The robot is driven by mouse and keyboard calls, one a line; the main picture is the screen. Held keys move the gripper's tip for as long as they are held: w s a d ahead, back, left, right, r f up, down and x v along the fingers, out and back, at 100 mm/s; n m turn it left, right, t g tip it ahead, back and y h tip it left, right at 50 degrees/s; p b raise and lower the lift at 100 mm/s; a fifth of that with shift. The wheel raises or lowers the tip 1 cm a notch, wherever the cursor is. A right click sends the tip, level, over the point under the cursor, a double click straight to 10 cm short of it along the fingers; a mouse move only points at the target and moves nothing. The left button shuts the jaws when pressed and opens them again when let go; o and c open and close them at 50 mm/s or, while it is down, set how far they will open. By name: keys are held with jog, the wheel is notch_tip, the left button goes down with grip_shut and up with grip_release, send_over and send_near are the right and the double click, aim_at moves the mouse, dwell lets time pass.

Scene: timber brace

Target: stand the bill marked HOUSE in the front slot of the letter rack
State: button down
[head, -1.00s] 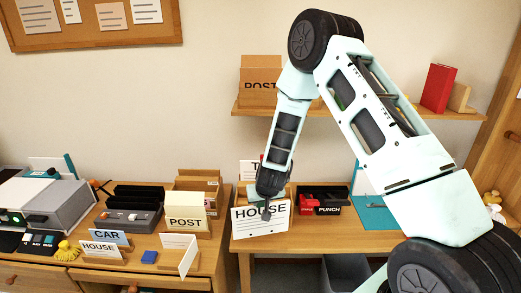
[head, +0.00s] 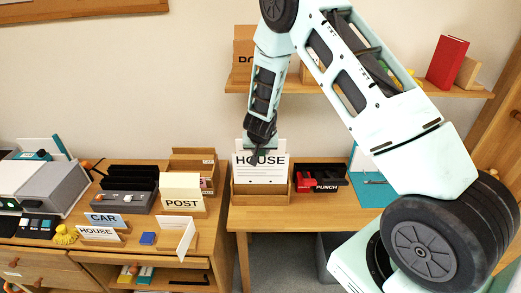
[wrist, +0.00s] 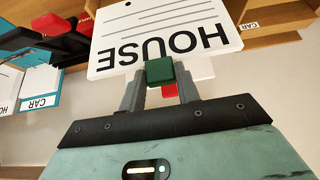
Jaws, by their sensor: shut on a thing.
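The white bill marked HOUSE (head: 260,172) is upright at a wooden rack (head: 260,196) on the right-hand desk. The rack's front wall shows below the bill's lower edge; I cannot tell whether the bill is inside a slot or above it. My gripper (head: 256,150) is shut at the bill's upper edge. In the wrist view my gripper (wrist: 160,88) has a green block (wrist: 160,70) between its fingertips, against the upside-down HOUSE bill (wrist: 165,40). A small red piece shows beneath the green block. The rack's inside is mostly hidden.
A red and black PUNCH box (head: 320,178) sits close right of the rack, with a teal board (head: 372,190) beyond. On the left desk are a POST box (head: 181,194), a blue CAR card (head: 106,219) and another HOUSE card (head: 98,233). A shelf (head: 390,85) hangs above.

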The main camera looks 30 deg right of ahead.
jog(key=b, duration=0.4)
send_over(261, 173)
jog(key=shift+s+a+f, duration=0.1)
jog(key=shift+f, duration=0.7)
jog(key=shift+s+a+f, duration=0.15)
jog(key=shift+f, duration=0.6)
jog(key=shift+s+a+f, duration=0.1)
jog(key=shift+f, duration=0.8)
jog(key=shift+f+b, duration=2.05)
jog(key=shift+f, duration=0.75)
jog(key=shift+c, duration=2.3)
grip_release()
